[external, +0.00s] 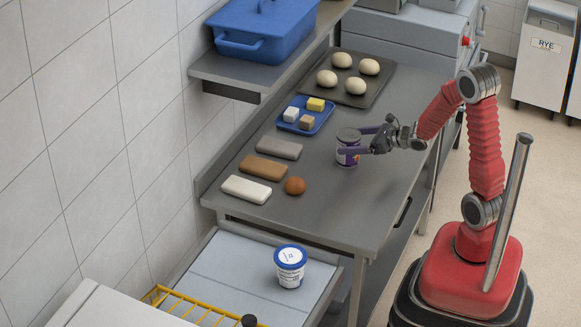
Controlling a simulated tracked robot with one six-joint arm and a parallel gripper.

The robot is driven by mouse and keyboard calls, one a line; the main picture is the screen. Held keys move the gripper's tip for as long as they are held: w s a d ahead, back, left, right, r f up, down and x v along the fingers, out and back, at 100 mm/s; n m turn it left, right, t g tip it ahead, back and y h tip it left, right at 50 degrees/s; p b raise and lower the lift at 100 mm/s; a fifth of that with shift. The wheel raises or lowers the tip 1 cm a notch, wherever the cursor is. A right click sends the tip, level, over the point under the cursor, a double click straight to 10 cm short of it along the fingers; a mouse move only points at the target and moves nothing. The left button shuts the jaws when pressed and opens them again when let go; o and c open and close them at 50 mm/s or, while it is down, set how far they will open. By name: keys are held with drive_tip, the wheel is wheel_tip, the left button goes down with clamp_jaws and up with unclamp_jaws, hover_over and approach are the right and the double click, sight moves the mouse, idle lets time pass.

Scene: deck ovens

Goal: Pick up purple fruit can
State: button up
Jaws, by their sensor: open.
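The purple fruit can (349,158) stands upright on the grey steel table, with a grey lid and a purple and white label. My gripper (361,140) reaches in from the right at the can's height. Its fingers are open, one at the near side of the can and one toward its far side. Part of the can is hidden behind the near finger. I cannot tell whether either finger touches it.
A blue tray (324,120) with small blocks lies behind the can, and a dark tray (349,99) of dough balls lies farther back. A brown egg (295,186) and several flat bars (247,189) lie to the left. The table front (335,220) is clear.

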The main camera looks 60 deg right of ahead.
sight(339, 142)
drive_tip(key=shift+w, duration=0.1)
drive_tip(key=shift+x, duration=2.85)
drive_tip(key=shift+f, duration=0.1)
drive_tip(key=c, duration=1.7)
